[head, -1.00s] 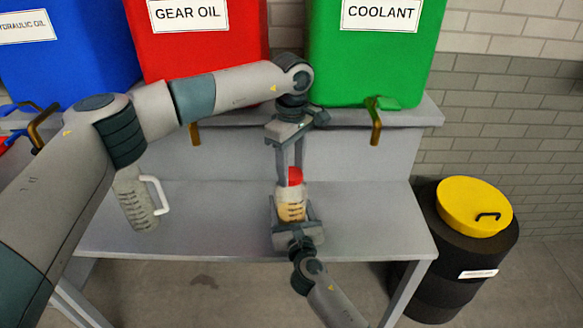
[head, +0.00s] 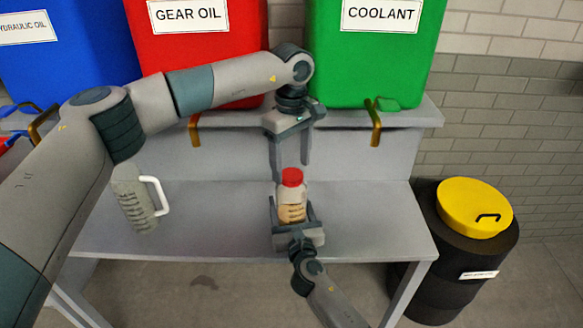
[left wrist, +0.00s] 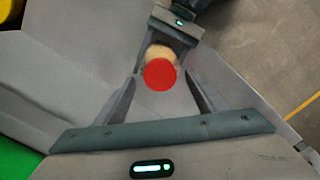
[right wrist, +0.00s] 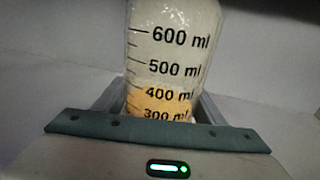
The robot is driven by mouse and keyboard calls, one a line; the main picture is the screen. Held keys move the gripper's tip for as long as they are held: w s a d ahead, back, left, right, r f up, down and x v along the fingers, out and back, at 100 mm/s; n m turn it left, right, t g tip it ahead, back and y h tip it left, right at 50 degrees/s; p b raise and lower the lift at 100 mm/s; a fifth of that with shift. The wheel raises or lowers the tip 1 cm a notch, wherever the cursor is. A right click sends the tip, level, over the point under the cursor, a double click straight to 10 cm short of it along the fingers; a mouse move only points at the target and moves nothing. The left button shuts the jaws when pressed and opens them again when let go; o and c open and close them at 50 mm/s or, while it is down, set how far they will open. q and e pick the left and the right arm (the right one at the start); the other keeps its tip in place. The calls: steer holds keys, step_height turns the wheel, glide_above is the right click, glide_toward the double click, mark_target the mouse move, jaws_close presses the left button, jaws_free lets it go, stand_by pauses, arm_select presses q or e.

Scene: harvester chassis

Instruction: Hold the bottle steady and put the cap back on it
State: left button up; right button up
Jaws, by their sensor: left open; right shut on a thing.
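The bottle (head: 291,206) stands upright on the bench shelf, clear-walled with a graduated scale and amber liquid in its lower part. In the right wrist view the bottle (right wrist: 170,65) fills the middle, its top out of frame. The red cap (head: 292,177) sits on top of the bottle; in the left wrist view the cap (left wrist: 160,75) is seen from above. My right gripper (head: 292,222) is shut on the bottle from the front. My left gripper (head: 290,172) is open and points down, its fingers above and behind the cap, apart from it.
A measuring jug (head: 136,200) with a white handle stands on the left of the shelf (head: 365,215), partly behind my left arm. Blue, red (head: 245,50) and green (head: 370,60) tanks with taps stand behind. A black drum (head: 460,250) with a yellow lid stands at right.

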arm_select(q)
step_height(320, 180, up, 10)
stand_by(0.4)
arm_select(e)
steer(key=o, duration=2.2)
steer(key=shift+s, duration=0.1)
arm_select(q)
steer(key=shift+f+b, duration=0.5)
arm_select(e)
steer(key=s+d, duration=0.1)
steer(key=s, duration=0.4)
steer(key=s+d, duration=0.1)
steer(key=s, duration=0.5)
steer(key=s+d, duration=0.1)
steer(key=s, duration=0.5)
steer(key=shift+d, duration=0.2)
